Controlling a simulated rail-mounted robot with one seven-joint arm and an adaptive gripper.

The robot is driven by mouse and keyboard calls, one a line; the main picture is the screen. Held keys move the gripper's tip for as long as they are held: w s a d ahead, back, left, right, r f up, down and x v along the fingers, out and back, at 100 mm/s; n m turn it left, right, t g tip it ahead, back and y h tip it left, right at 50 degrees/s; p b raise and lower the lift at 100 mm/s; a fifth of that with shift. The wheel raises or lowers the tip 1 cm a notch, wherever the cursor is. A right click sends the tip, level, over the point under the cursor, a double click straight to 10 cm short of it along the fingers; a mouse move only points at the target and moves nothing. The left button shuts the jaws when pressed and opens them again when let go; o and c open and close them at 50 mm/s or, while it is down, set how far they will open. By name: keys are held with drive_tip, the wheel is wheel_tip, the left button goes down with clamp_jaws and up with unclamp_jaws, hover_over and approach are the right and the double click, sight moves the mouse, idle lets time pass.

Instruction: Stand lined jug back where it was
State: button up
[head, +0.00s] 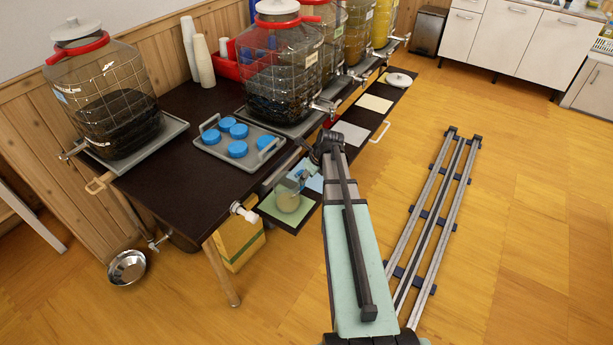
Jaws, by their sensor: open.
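A small clear jug (287,201) with pale contents low inside stands, or nearly stands, on the green square mat (291,222) at the near end of the low dark shelf. I cannot make out lines on it or tell whether its base touches the mat. My gripper (299,175) is open at the jug's upper right side. The fingertips are small and partly lost against the jug, so contact is unclear. A light blue mat (316,183) lies beside it, partly hidden by my arm.
Large tapped jars (107,108) stand on the dark table (180,185), with taps jutting over its edge. A grey tray (210,148) holds several blue lids. Grey (350,134) and cream (374,103) mats lie farther back.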

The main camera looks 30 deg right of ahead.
drive_tip(key=shift+p+v, duration=1.7)
drive_tip(key=shift+v, duration=0.8)
drive_tip(key=v, duration=1.2)
drive_tip(key=shift+a, duration=0.15)
